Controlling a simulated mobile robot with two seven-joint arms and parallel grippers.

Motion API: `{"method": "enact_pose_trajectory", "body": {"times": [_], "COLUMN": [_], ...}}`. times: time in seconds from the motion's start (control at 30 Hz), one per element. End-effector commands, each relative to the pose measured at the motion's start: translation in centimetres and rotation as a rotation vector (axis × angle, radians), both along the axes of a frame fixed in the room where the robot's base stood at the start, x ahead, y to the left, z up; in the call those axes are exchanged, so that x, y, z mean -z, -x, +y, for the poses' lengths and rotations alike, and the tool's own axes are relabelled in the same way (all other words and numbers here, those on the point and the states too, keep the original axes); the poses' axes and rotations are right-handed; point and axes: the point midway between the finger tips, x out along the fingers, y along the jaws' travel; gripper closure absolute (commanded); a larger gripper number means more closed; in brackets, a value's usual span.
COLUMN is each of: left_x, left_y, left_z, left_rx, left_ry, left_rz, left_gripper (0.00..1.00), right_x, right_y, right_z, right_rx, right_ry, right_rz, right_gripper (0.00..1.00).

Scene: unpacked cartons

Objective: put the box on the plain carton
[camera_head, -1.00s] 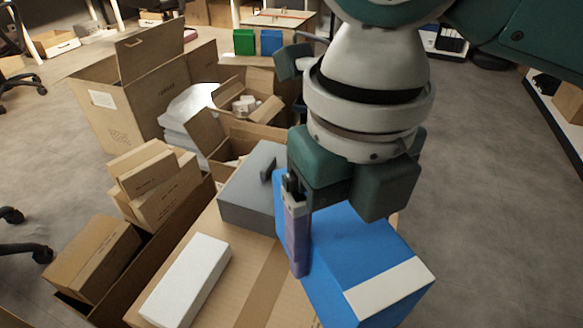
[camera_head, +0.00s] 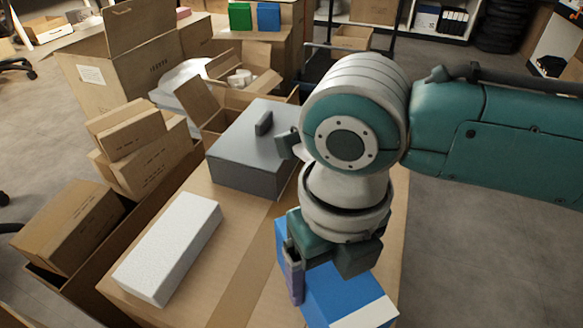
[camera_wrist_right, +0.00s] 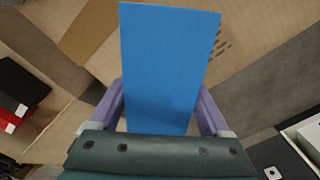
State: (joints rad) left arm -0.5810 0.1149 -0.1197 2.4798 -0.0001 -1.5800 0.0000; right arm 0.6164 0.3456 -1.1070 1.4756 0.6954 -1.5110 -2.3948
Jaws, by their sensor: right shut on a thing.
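The blue box (camera_head: 345,297) with a white band is in my right gripper (camera_head: 322,282), whose purple fingers are shut on its sides. In the right wrist view, the blue box (camera_wrist_right: 168,65) sits between both fingers. It is over the right side of a large closed brown carton (camera_head: 205,285) with a tape strip; I cannot tell whether it touches the top. This appears to be the plain carton, with no print seen on its top. My left gripper is not in view.
A white box (camera_head: 168,250) and a grey box (camera_head: 245,155) with a handle stand on the same carton. Open cartons (camera_head: 115,75) and stacked small cartons (camera_head: 130,140) crowd the left and back. Grey floor (camera_head: 465,240) is clear on the right.

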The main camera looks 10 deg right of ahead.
Motion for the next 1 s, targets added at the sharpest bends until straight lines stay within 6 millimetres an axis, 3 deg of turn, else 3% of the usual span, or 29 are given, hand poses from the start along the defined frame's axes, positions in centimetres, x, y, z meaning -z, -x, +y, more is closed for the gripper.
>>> {"method": "enact_pose_trajectory", "body": {"times": [0.3,0.33,0.47,0.77,0.87,1.0], "left_x": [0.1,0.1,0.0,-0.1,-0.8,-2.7], "left_y": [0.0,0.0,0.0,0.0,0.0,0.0], "left_z": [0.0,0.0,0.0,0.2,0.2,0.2], "left_rx": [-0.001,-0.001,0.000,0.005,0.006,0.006], "left_ry": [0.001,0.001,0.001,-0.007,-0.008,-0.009], "left_rz": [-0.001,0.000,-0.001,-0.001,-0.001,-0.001], "left_gripper": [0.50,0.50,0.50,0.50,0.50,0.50], "right_x": [0.1,0.2,0.1,-0.1,-1.2,-4.3], "right_y": [-0.1,0.0,0.0,0.0,-0.1,-0.1], "right_z": [0.1,0.1,0.1,0.1,0.1,0.1], "right_rx": [0.000,0.000,0.000,0.000,0.000,-0.002], "right_ry": [-0.003,-0.002,-0.002,-0.002,-0.003,-0.003], "right_rz": [-0.003,-0.002,-0.002,-0.002,-0.003,-0.005], "right_gripper": [1.00,0.18,0.03,0.00,0.00,0.00]}}
